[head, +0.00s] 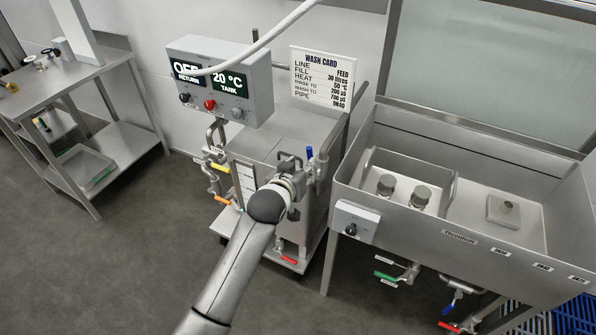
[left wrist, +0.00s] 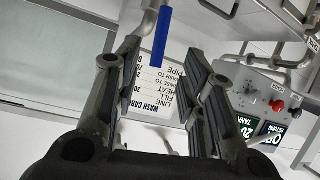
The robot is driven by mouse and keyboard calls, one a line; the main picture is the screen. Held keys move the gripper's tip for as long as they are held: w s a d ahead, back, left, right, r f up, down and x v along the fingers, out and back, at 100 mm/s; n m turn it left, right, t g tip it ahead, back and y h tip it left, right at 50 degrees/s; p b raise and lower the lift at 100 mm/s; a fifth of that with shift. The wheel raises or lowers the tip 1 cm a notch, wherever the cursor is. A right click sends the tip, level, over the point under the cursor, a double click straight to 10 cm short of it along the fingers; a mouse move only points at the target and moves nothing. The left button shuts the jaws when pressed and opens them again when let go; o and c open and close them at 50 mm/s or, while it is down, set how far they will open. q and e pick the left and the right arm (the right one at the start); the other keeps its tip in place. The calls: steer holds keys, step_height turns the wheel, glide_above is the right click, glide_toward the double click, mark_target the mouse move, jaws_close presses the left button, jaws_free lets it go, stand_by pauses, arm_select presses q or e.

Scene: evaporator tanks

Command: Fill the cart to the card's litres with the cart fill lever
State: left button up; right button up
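The wash card (head: 323,77) stands above the cart and reads FEED, fill 30 litres, heat 50 °C; it shows upside down in the left wrist view (left wrist: 154,85). The steel cart (head: 270,130) stands mid-picture. A blue lever (head: 309,152) stands upright on a pipe at its right side; I cannot read a label naming it the fill lever. My left gripper (head: 290,164) is open and empty just left of this lever. In the left wrist view the blue lever (left wrist: 161,38) shows beyond the spread fingers (left wrist: 162,70). My right gripper is not in view.
The control box (head: 219,80) shows OFF RETURN and 20 °C TANK. Yellow (head: 220,168), orange (head: 222,200) and red (head: 289,260) levers are on the cart. A sink (head: 450,225) stands close at right; a steel table (head: 70,80) is at left. A white hose crosses above.

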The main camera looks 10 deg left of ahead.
arm_select(q)
steer(key=shift+v, duration=1)
stand_by(7.0)
